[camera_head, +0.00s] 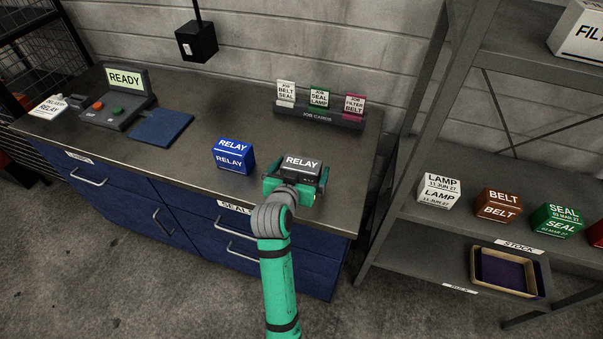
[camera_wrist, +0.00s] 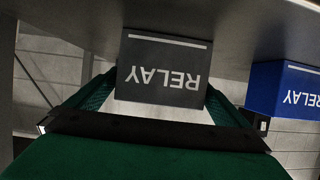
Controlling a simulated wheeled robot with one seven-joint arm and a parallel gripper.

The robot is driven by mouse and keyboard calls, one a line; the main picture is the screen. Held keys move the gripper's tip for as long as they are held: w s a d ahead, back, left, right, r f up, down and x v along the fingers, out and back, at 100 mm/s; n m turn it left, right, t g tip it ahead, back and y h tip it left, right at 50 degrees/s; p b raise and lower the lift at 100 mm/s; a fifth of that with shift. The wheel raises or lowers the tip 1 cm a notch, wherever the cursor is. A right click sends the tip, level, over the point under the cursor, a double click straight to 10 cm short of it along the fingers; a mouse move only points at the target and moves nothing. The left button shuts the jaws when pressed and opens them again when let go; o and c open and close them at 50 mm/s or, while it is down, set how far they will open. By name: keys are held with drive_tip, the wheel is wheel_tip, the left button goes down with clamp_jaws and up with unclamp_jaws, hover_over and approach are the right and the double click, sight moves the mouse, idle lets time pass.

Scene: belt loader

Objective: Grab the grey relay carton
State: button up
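The grey relay carton (camera_head: 301,166), dark grey with white RELAY lettering, is near the bench's front right edge. In the wrist view the carton (camera_wrist: 164,72) appears upside down, between the two green fingers. My gripper (camera_head: 294,184) reaches over the bench edge, with one finger on each side of the carton. In the wrist view the fingers of my gripper (camera_wrist: 163,88) look close against its sides, but I cannot tell whether they press on it. The carton appears to be at bench height; its underside is hidden.
A blue relay carton (camera_head: 233,157) stands just left of the grey one. The job card rack (camera_head: 318,117) is behind it. A blue mat (camera_head: 161,127) and a READY console (camera_head: 112,110) are further left. A shelf (camera_head: 405,232) with several cartons stands to the right.

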drive_tip(key=c, duration=1)
drive_tip(key=shift+o, duration=0.2)
drive_tip(key=shift+r, duration=0.1)
